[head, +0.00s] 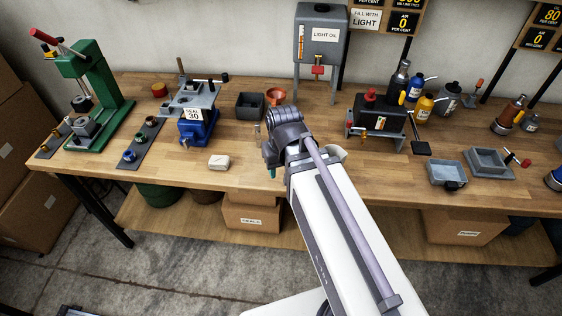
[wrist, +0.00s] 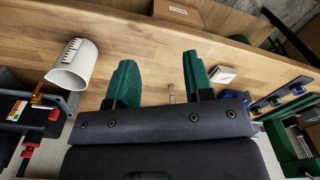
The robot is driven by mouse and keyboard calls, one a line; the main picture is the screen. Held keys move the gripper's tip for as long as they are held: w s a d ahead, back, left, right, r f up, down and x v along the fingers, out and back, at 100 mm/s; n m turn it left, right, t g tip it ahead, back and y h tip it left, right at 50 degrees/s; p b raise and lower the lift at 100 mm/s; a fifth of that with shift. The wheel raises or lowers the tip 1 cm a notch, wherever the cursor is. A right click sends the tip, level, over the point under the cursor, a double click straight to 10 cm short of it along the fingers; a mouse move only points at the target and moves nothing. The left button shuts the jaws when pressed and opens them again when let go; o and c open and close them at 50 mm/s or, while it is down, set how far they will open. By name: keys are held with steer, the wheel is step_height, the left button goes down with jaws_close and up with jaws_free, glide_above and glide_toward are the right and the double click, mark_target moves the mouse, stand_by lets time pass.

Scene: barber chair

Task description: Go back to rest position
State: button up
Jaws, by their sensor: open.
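My gripper (wrist: 159,80) shows in the wrist view with its two green fingers spread apart. It is open, and no object is gripped between the fingers. A small clear upright piece (wrist: 172,94) shows in the gap, beyond the gripper body; I cannot tell its exact distance. In the head view my arm reaches over the front of the wooden workbench (head: 240,165), and its wrist hides most of the gripper. Only a bit of a green finger shows below the wrist.
A white measuring cup (wrist: 75,66) is beside the gripper. A white block (head: 219,162) lies near the bench's front edge. A blue fixture (head: 197,130) and green press (head: 88,95) stand left. A black device (head: 380,122) and grey trays (head: 489,161) are right. A light oil tank (head: 320,45) stands behind.

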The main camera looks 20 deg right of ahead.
steer(key=shift+s+f+g+b, duration=0.15)
steer(key=shift+s+f+b, duration=0.45)
steer(key=shift+f+b, duration=0.2)
steer(key=shift+s+f+g+b, duration=0.15)
steer(key=shift+s+f+b, duration=0.45)
steer(key=shift+f+b, duration=0.15)
